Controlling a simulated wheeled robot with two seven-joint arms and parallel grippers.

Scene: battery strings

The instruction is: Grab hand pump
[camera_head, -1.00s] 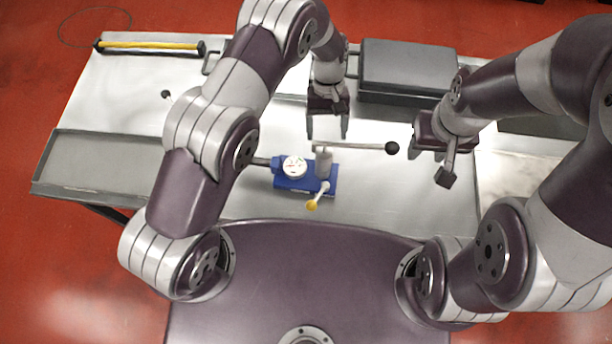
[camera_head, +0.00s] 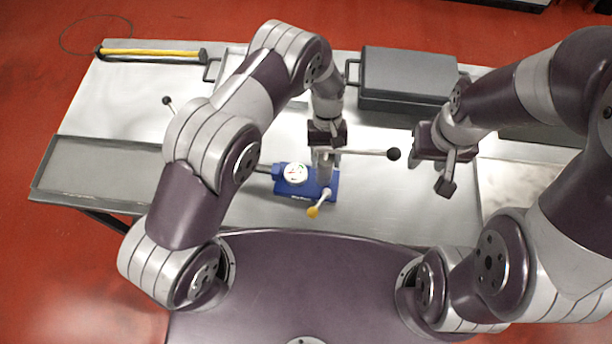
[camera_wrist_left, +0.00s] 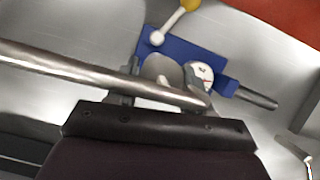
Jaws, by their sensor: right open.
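The hand pump has a blue base (camera_head: 300,186) with a white dial gauge, a grey post, a long metal lever with a black ball end, and a yellow-tipped small lever. It stands on the metal table; its blue base (camera_wrist_left: 215,62) also shows in the left wrist view. My left gripper (camera_head: 325,158) points down over the pump's post. In the left wrist view its fingers (camera_wrist_left: 160,78) stand apart on either side of the grey post, with the lever crossing close by. Contact with the post is unclear. My right gripper (camera_head: 428,164) is open and empty, right of the lever's ball.
A dark grey box (camera_head: 408,76) stands at the back of the table. A yellow bar (camera_head: 152,56) lies at the back left. A grey tray area (camera_head: 95,168) is at the left. The metal surface (camera_head: 400,205) right of the pump is clear.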

